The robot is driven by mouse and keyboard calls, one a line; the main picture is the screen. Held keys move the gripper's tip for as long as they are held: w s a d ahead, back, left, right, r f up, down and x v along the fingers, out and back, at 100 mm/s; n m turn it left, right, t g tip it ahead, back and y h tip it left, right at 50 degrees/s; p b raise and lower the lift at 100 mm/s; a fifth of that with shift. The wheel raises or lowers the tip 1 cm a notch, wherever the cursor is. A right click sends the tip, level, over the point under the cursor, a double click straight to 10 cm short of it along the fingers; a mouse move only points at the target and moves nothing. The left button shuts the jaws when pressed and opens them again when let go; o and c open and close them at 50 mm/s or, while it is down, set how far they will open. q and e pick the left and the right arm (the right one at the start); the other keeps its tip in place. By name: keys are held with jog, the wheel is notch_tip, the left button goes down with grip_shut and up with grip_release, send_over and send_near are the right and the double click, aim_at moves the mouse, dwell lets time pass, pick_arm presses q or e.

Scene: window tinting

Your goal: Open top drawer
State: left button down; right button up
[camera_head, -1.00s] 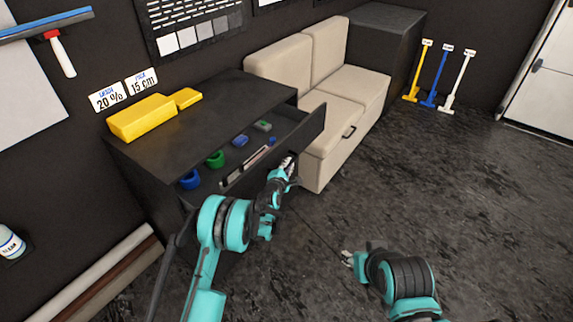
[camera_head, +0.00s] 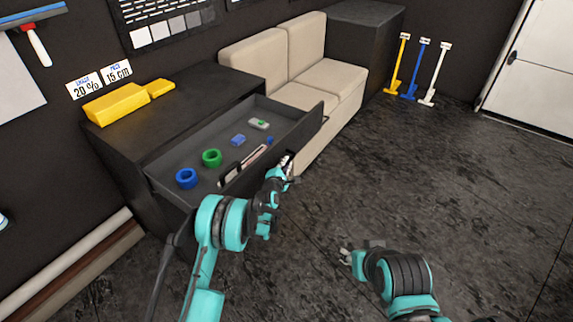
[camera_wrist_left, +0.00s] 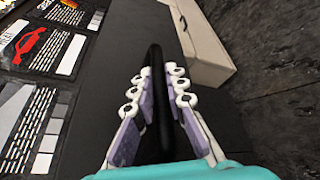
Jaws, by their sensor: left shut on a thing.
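The top drawer (camera_head: 290,128) of the dark cabinet (camera_head: 150,130) is pulled well out, and its inside shows. My left gripper (camera_head: 287,165) is at the drawer's front. In the left wrist view its fingers (camera_wrist_left: 155,95) are on both sides of a black handle bar (camera_wrist_left: 155,65), shut on it. Inside the drawer lie a blue roll (camera_head: 187,178), a green roll (camera_head: 211,158), a blue block (camera_head: 238,140) and a grey-green item (camera_head: 258,123). My right gripper (camera_head: 346,256) is over open floor, away from the drawer; its fingers are too small to judge.
A yellow block (camera_head: 117,103) and a smaller yellow piece (camera_head: 159,88) sit on the cabinet top. A beige sofa (camera_head: 300,80) stands just right of the cabinet. Rolls (camera_head: 75,265) lie at the lower left.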

dwell(0.3)
pick_arm(q)
jog(key=c, duration=1.5)
grip_release()
jog(key=shift+c, duration=0.2)
jog(key=shift+s, duration=0.15)
jog(key=v, duration=1.2)
